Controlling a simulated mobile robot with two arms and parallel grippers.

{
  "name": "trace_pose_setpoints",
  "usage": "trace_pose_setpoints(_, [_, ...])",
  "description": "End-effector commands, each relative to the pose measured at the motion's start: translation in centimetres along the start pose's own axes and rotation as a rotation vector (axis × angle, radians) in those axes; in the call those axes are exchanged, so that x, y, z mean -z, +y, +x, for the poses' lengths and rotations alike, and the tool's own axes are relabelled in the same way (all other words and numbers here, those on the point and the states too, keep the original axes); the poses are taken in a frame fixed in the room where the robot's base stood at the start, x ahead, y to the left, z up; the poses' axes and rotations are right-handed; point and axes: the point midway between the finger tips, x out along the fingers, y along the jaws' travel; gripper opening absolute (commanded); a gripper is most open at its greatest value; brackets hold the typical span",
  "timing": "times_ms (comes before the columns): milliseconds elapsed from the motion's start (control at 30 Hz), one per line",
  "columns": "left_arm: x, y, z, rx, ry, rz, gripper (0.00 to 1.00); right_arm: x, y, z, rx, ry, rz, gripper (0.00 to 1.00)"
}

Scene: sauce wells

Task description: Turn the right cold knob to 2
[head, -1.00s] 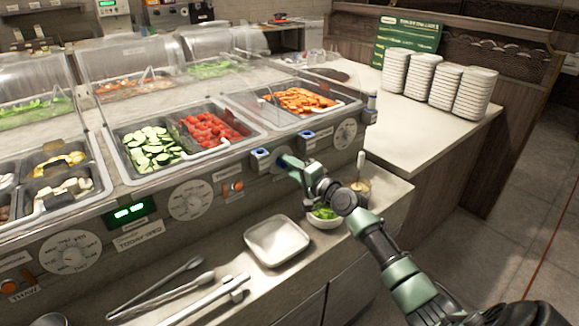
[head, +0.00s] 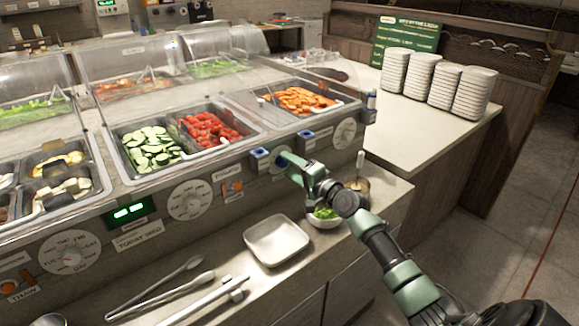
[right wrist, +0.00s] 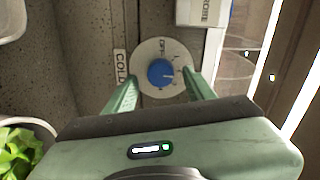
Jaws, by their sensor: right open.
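The right cold knob is a blue knob (right wrist: 161,72) on a round white dial (right wrist: 148,51) in the right wrist view, beside a "COLD" label (right wrist: 120,67). Its small white mark points to the right and slightly down in that view. "OFF" is legible on the dial, but I cannot read which number the mark meets. My right gripper (right wrist: 164,82) is open, with one finger on each side of the knob; I cannot tell whether they touch it. In the head view the right gripper (head: 286,163) is at the counter's front panel and hides most of that dial. My left gripper is out of view.
Another white dial (head: 345,134) is to the right on the same panel. A bowl of greens (head: 324,222) stands on the ledge below my right wrist. A white square plate (head: 276,240) and tongs (head: 160,297) lie further left. Stacked plates (head: 395,71) stand at the right.

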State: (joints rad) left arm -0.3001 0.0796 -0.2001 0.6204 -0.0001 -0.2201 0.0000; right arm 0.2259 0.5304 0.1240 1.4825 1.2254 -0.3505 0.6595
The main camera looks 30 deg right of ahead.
Motion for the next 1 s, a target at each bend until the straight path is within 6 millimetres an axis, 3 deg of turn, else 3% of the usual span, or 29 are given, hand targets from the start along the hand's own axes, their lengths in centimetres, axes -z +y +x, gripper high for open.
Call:
trace_pose_setpoints(400, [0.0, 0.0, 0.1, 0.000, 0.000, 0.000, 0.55, 0.0, 0.1, -6.2, -0.002, 0.000, -0.001, 0.54])
trace_pose_setpoints(1000, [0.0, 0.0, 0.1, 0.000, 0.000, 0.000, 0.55, 0.1, 0.0, -7.0, -0.001, 0.000, 0.000, 0.54])
